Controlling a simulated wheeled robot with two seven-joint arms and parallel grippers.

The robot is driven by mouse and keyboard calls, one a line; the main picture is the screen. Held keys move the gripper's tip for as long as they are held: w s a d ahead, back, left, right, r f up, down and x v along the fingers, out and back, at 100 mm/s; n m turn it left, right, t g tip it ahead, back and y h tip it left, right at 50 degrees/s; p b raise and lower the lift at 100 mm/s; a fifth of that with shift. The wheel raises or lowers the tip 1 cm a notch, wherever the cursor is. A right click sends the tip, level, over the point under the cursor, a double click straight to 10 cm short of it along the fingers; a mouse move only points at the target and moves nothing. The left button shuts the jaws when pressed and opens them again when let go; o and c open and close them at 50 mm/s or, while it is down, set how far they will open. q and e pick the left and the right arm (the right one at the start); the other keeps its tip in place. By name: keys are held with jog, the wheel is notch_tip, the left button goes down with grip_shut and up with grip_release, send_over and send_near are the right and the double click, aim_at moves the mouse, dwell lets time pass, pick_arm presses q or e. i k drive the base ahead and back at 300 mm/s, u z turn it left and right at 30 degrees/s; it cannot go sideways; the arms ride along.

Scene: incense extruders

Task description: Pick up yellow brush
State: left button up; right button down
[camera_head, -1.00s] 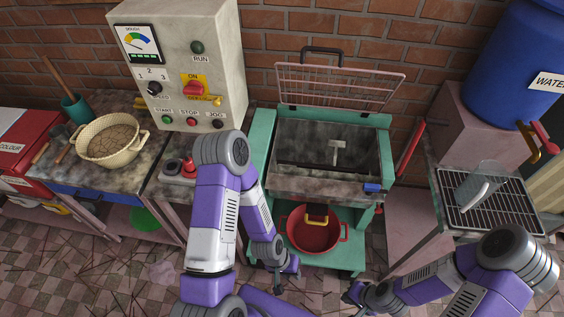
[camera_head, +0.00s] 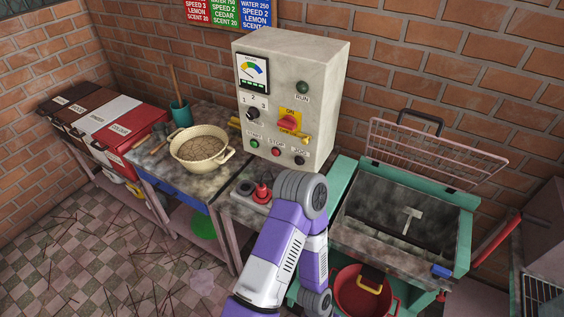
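I cannot make out a clear yellow brush. A yellow piece (camera_head: 234,122) shows at the left side of the control box, mostly hidden behind it, and I cannot tell what it is. Another small yellow piece (camera_head: 136,191) shows low under the left table, too small to identify. My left arm rises at the bottom centre in front of the green machine, and its gripper is below the picture edge. My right arm and gripper are out of view.
A cream bowl (camera_head: 202,146) of brown material and a teal cup (camera_head: 180,112) stand on the left table. The control box (camera_head: 284,110) stands right of them. Colour-lidded bins (camera_head: 92,118) are far left. A red pot (camera_head: 350,293) sits under the green machine (camera_head: 338,178).

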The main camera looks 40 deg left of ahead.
aim_at(234, 122)
jog(key=u, duration=1.9)
